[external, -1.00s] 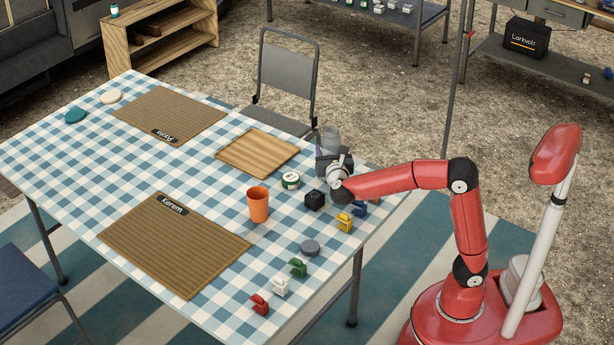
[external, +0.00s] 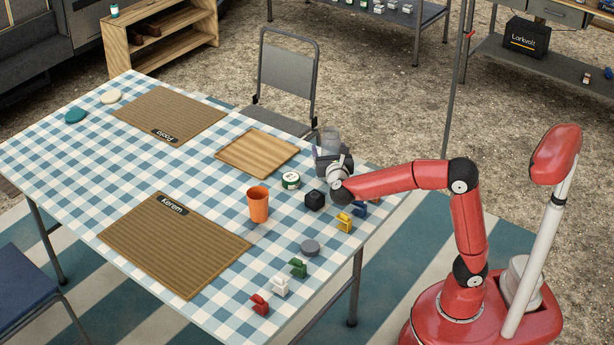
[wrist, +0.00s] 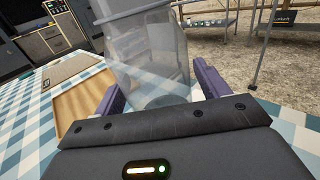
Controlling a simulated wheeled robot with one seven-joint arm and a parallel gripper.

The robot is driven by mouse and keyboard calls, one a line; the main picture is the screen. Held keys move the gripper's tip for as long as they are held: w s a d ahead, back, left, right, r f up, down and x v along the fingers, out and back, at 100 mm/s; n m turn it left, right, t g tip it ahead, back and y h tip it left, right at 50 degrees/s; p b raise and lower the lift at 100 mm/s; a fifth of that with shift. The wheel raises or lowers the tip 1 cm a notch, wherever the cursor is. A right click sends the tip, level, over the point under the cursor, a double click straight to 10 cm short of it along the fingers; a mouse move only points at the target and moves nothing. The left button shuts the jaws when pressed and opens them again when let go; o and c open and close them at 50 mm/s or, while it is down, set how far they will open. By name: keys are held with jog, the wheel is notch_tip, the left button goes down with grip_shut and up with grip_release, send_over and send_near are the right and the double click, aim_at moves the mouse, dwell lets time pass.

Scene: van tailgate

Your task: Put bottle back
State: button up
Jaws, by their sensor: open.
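A clear, see-through bottle (wrist: 150,62) stands upright on the checked tablecloth in the wrist view, between the two fingers of my gripper (wrist: 158,88). In the external view the top of the bottle (external: 331,138) shows just behind my gripper (external: 328,158), at the far right edge of the table. The fingers are open on either side of it, and I cannot tell whether either one touches it. The lower part of the bottle is hidden by my gripper in the external view.
A wooden board (external: 257,152) lies left of my gripper. A grey chair (external: 287,75) is behind the table. The table's middle is mostly clear.

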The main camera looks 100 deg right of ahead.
aim_at(333, 139)
jog(key=a, duration=0.3)
jog(key=shift+a+b, duration=0.1)
jog(key=shift+b, duration=0.3)
notch_tip(333, 139, up, 6)
jog(key=shift+r, duration=0.55)
